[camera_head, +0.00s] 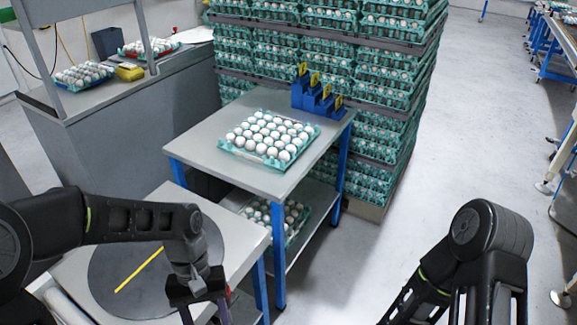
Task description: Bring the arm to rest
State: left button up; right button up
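My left arm reaches in from the left over the near table. Its gripper (204,311) points down above the table's right part; its two fingers stand apart with nothing seen between them, and their tips are cut off by the lower edge. My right arm (490,235) is bent at the lower right over the floor; its gripper is out of the frame. A teal tray of white eggs (226,147) sits on the grey table (205,152) in the middle.
A dark round plate (110,262) with a yellow strip lies on the near table (232,238). A blue stepped holder (318,104) with yellow tags stands behind the egg tray. Stacked egg trays (385,130) rise behind.

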pick_arm(q)
jog(key=s+d+f+t+h, duration=0.1)
jog(key=s+d+f, duration=0.1)
jog(key=f, duration=0.5)
jog(key=s+d+f+t+h, duration=0.1)
jog(key=d+f, duration=0.3)
jog(key=f, duration=0.4)
jog(key=s+d+f+t, duration=0.2)
jog(key=s+d+f, duration=0.1)
jog(key=f, duration=0.5)
jog(key=shift+m+t+h, duration=0.4)
jog(key=shift+d, duration=0.1)
